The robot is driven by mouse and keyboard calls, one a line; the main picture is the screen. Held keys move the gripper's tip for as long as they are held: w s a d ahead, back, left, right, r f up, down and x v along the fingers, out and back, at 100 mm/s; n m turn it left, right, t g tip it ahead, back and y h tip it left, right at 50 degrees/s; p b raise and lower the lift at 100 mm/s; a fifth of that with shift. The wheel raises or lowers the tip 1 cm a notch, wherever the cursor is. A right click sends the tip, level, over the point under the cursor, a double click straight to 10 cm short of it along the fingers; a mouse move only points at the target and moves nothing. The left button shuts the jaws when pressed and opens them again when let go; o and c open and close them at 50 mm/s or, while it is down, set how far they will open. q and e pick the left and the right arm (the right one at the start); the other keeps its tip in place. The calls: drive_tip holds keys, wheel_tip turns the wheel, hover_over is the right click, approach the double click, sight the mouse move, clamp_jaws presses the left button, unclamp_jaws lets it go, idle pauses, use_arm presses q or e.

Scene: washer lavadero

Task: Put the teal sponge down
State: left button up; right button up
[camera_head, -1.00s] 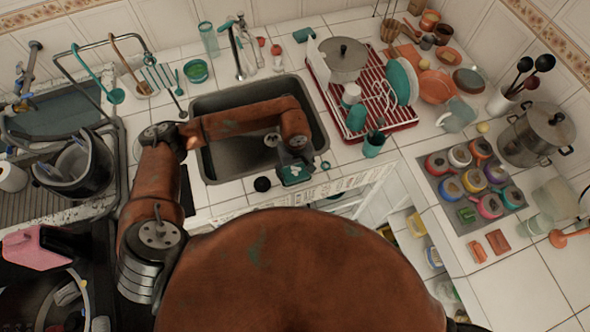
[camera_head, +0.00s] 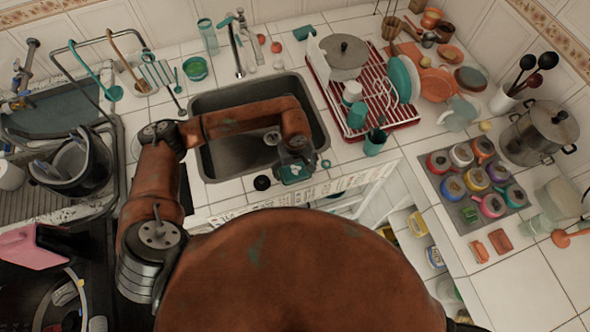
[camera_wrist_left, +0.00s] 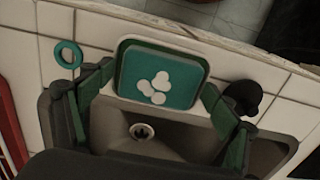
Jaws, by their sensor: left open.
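The teal sponge (camera_wrist_left: 160,75) has a dark green border and white round spots. It shows in the left wrist view at the front rim of the sink, over the white tiles. In the head view the teal sponge (camera_head: 292,174) shows below my left gripper (camera_head: 293,160). In the left wrist view my left gripper (camera_wrist_left: 158,80) is open, with one green-padded finger close to each side of the sponge. I cannot tell whether the fingers touch it or whether its underside rests fully on the counter. My right gripper is not in view.
The sink basin (camera_head: 230,158) lies behind the sponge. A black round knob-like thing (camera_wrist_left: 243,95) and a teal ring (camera_wrist_left: 68,54) stand close on either side of the fingers. A red dish rack (camera_head: 375,131) stands right of the sink.

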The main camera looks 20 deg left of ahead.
sight(296, 171)
use_arm(q)
drive_tip(key=shift+r+p, duration=0.65)
drive_tip(key=shift+p, duration=0.55)
wheel_tip(296, 171, up, 6)
drive_tip(key=shift+d+r+b, duration=0.15)
drive_tip(key=shift+r+b, duration=0.1)
drive_tip(key=shift+b, duration=0.95)
drive_tip(key=shift+r, duration=0.4)
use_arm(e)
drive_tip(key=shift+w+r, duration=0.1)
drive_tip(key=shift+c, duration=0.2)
